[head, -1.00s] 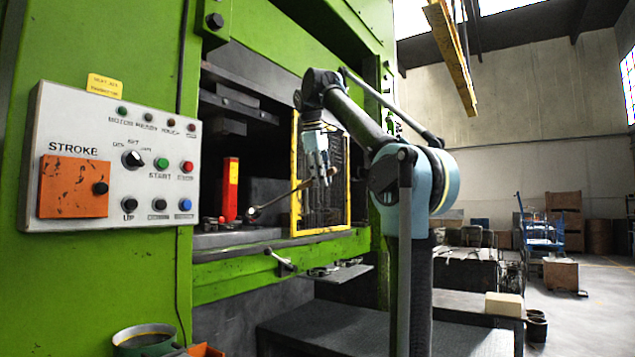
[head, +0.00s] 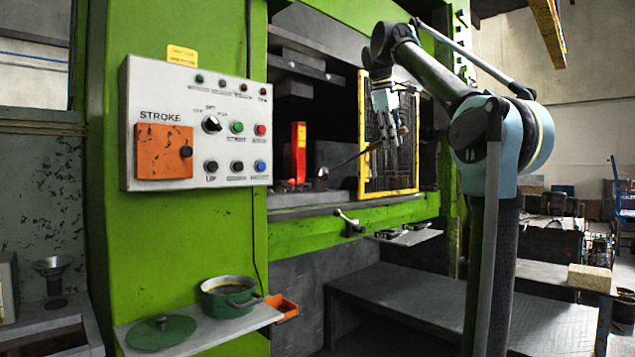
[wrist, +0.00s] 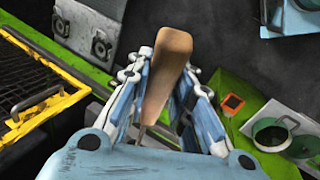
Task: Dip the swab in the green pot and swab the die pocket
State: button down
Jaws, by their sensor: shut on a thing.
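My gripper (head: 392,122) is shut on the brown wooden handle (wrist: 168,68) of the swab. The green pot (head: 230,303) stands open on a side shelf below the control panel, well below and left of my gripper. It also shows in the wrist view (wrist: 257,138). Its green lid (head: 160,332) lies beside it. I cannot make out the die pocket in the dark press opening.
A yellow-framed mesh guard (head: 362,150) stands close to my gripper. A red block (head: 298,150) stands upright in the press opening. An orange bin (head: 287,308) hangs beside the pot. A small shelf with tools (head: 410,237) and a dark bench (head: 450,290) are below.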

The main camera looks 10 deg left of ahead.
jog(key=s+d+r, duration=0.4)
jog(key=d+r, duration=0.1)
jog(key=shift+w+a+f, duration=0.45)
jog(key=shift+w+a, duration=1.55)
jog(key=shift+a, duration=0.5)
jog(key=shift+w+a+f, duration=0.5)
jog(key=shift+w+a, duration=1.55)
jog(key=shift+a, duration=0.4)
jog(key=shift+w+a+f, duration=0.45)
jog(key=shift+w+a, duration=1.55)
jog(key=shift+a, duration=0.5)
send_over(344, 163)
jog(key=w, duration=0.1)
jog(key=shift+d+f, duration=0.25)
jog(key=shift+f, duration=0.95)
jog(key=shift+f, duration=1.1)
jog(key=shift+w+a+r, duration=0.1)
jog(key=shift+w+a, duration=0.05)
jog(key=shift+a, duration=0.15)
